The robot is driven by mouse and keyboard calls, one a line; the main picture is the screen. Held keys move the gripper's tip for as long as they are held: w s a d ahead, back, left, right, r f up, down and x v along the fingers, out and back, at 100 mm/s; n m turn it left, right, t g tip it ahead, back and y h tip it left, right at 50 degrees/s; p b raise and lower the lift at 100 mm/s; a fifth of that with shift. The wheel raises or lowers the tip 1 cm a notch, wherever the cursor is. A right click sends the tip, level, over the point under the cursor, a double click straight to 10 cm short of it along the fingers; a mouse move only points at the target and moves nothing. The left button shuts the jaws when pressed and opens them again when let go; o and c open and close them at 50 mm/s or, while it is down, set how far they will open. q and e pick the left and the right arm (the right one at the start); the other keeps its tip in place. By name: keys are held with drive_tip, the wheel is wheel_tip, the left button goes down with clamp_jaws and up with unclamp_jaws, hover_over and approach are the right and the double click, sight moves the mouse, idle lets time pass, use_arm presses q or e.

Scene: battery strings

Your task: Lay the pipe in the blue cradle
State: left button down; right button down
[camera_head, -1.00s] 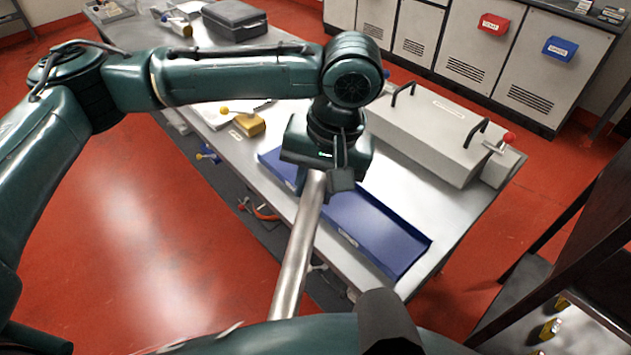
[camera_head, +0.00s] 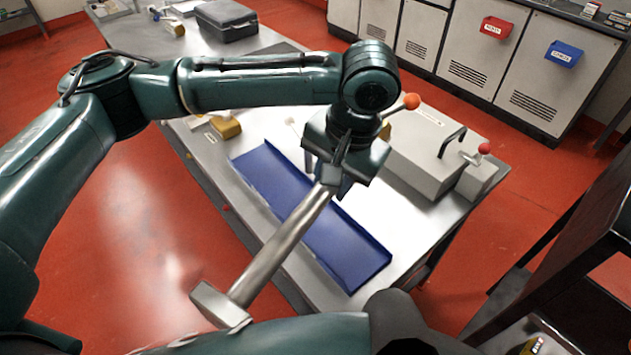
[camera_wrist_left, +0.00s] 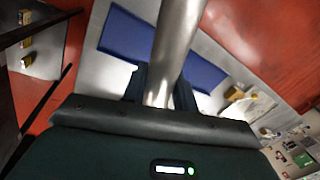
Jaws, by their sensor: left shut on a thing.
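A long grey metal pipe (camera_head: 280,250) slants from my left gripper (camera_head: 332,182) down to the lower left, where a blocky grey end shows. My left gripper is shut on the pipe near its upper end. The blue cradle (camera_head: 348,252) is a long, shallow tray lying on the table. The pipe crosses in front of the cradle at an angle; the head view does not clearly show the height between them. In the left wrist view the pipe (camera_wrist_left: 178,45) runs up from the jaws, with the cradle (camera_wrist_left: 130,40) showing on both sides behind it. My right gripper is not in view.
A yellow block (camera_head: 226,127) sits beyond the cradle's far end. A black case (camera_head: 226,20) is farther back. Dark shelving (camera_head: 570,235) stands at right.

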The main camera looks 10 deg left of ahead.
use_arm(q)
drive_tip(key=w+a+f+m+h, duration=0.1)
drive_tip(key=w+a+f+m, duration=0.1)
drive_tip(key=w+f+m, duration=0.2)
drive_tip(key=w+a+f+m+h+b, duration=0.1)
drive_tip(key=w+a+f+m, duration=0.2)
drive_tip(key=f+m, duration=0.4)
drive_tip(key=w+a+f+m+t+h+b, duration=0.1)
drive_tip(key=w+f+m, duration=0.4)
drive_tip(key=m, duration=0.5)
drive_tip(key=shift+a+f+m, duration=0.3)
drive_tip(key=shift+a+f, duration=0.15)
drive_tip(key=shift+a, duration=0.3)
drive_tip(key=shift+f+b, duration=0.65)
drive_tip(key=shift+b, duration=0.35)
drive_tip(key=shift+f+b, duration=0.5)
drive_tip(key=shift+b, duration=0.15)
drive_tip(key=shift+f, duration=0.1)
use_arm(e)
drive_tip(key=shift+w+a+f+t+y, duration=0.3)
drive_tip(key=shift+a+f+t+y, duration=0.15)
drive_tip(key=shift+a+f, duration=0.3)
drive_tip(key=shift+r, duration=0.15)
use_arm(q)
drive_tip(key=shift+f, duration=0.1)
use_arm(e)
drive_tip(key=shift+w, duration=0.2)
